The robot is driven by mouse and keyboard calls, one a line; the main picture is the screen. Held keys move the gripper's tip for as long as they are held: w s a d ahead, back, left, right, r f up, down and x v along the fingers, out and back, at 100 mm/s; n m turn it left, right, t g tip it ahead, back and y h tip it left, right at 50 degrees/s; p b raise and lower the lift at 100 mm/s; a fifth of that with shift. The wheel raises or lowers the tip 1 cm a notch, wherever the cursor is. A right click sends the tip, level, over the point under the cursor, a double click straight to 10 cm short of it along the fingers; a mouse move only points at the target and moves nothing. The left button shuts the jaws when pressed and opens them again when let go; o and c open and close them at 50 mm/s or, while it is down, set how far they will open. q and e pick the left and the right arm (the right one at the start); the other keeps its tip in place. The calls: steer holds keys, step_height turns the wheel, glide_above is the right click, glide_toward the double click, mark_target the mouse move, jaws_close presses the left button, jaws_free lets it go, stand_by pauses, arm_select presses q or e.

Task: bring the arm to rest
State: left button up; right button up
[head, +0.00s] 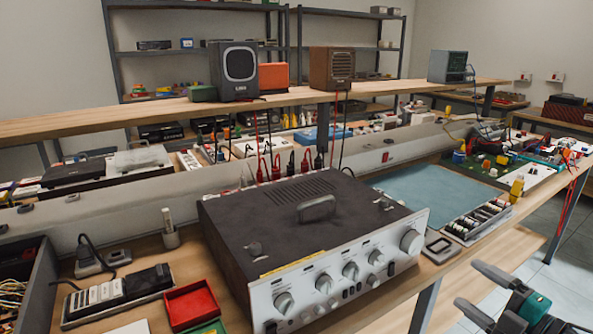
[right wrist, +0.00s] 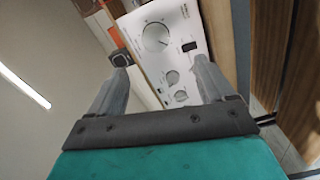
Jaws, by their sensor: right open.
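My right gripper (head: 468,284) is at the lower right of the head view, in front of the bench and over the floor beyond its edge. Its two grey fingers are apart with nothing between them. In the right wrist view the open fingers (right wrist: 161,62) point toward a pale panel with knobs (right wrist: 175,45), which looks like the hi-fi's front. The hi-fi amplifier (head: 310,230) stands on the bench, dark on top with a silver front. The right gripper is to the right of it and apart from it. My left gripper is not in view.
The wooden bench edge (head: 480,245) and a dark bench leg (head: 424,308) are close to the right gripper. A red tray (head: 190,304), a blue mat (head: 420,190) and a rack of small parts (head: 476,222) lie around the hi-fi. Tiled floor (head: 560,262) is free at the right.

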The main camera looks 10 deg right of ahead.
steer(key=s+a+f+m+g+h+p, duration=0.1)
steer(key=s+a+f+m+g+h, duration=0.1)
steer(key=s+a+f+m, duration=0.4)
steer(key=s+a+f+m+g+h+p, duration=0.1)
steer(key=s+a+f+m+g+h, duration=0.1)
steer(key=s+a+f+m, duration=0.5)
steer(key=a+f+m+g, duration=0.1)
steer(key=a+f+m, duration=0.3)
steer(key=a, duration=0.5)
steer(key=shift+s+a+f+g, duration=0.15)
steer(key=shift+s+f+g, duration=0.05)
steer(key=shift+f+g, duration=0.2)
steer(key=shift+c, duration=0.3)
